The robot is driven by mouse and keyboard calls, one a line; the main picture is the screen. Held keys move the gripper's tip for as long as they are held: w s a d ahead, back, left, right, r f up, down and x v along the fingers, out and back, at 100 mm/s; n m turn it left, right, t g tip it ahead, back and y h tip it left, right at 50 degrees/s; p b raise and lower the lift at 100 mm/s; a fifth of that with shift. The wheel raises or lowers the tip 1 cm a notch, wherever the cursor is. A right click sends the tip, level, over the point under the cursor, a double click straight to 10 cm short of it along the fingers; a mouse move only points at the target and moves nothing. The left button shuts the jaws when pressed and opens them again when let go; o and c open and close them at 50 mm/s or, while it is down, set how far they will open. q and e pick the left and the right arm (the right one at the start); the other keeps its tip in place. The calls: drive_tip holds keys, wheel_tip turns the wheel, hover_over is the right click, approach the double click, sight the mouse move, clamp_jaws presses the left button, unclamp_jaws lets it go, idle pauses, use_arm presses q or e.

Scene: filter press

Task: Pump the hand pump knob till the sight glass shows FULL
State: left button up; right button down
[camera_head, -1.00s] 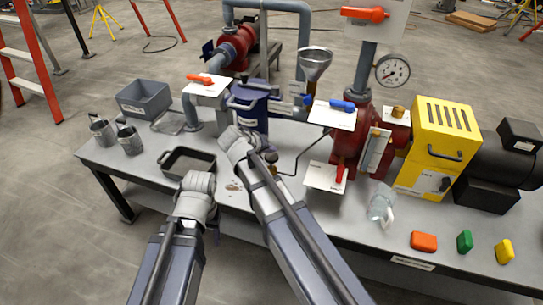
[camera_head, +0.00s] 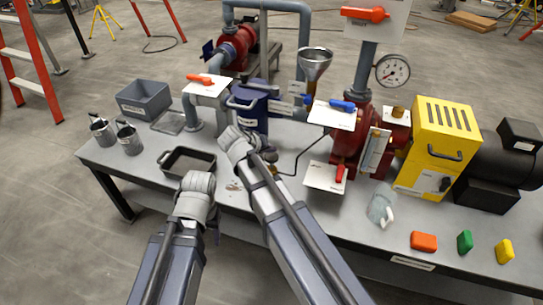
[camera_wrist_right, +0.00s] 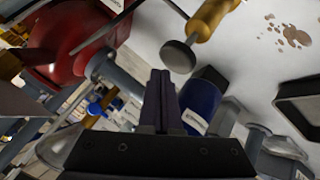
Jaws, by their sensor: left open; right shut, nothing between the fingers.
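The hand pump shows in the right wrist view as a brass body (camera_wrist_right: 214,16) with a round grey knob (camera_wrist_right: 179,56). In the head view, its knob (camera_head: 270,155) is partly hidden beside my right arm. My right gripper (camera_wrist_right: 161,82) is shut and empty, its fingertips just below the knob in the wrist view and apart from it in the picture. In the head view its wrist (camera_head: 237,143) hides the fingers. A sight glass panel (camera_head: 376,150) is on the red filter housing; its level is too small to read. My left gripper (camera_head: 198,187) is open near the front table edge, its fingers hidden.
A blue canister (camera_head: 247,108) stands behind my right gripper. A black-rimmed tray (camera_head: 187,150) lies left of it. A funnel (camera_head: 315,64), pressure gauge (camera_head: 393,70), yellow box (camera_head: 437,140) and clear jug (camera_head: 381,204) stand around the red housing. A dark hose runs beside the pump.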

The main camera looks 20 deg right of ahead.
sight(269, 159)
drive_tip(key=shift+f, duration=0.15)
drive_tip(key=shift+f+b, duration=0.3)
drive_tip(key=shift+b, duration=0.15)
drive_tip(key=shift+f+b, duration=1.9)
idle(1.6)
drive_tip(key=shift+r, duration=0.1)
drive_tip(key=shift+r+p, duration=2.3)
drive_tip(key=shift+p, duration=0.05)
wheel_tip(269, 159, up, 5)
drive_tip(key=p, duration=0.5)
idle(0.7)
